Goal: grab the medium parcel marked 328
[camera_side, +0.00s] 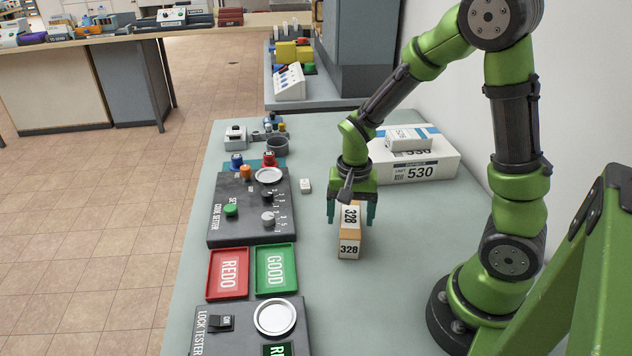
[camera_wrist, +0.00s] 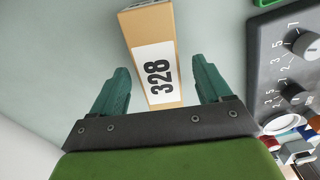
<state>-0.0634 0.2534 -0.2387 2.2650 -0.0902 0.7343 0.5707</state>
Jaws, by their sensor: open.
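The tan parcel (camera_side: 348,244) marked 328 on white labels stands on the table under my gripper. In the wrist view the parcel (camera_wrist: 153,52) lies between and beyond the two green fingers, with its 328 label facing the camera. In the wrist view my gripper (camera_wrist: 160,88) shows a gap between each finger and the parcel.
A white box marked 530 (camera_side: 432,174) with a smaller white parcel (camera_side: 408,138) on top sits behind my gripper. The code setter panel (camera_side: 222,199), red REDO tray (camera_side: 211,294) and green GOOD tray (camera_side: 275,292) lie to the left. The table right of the parcel is clear.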

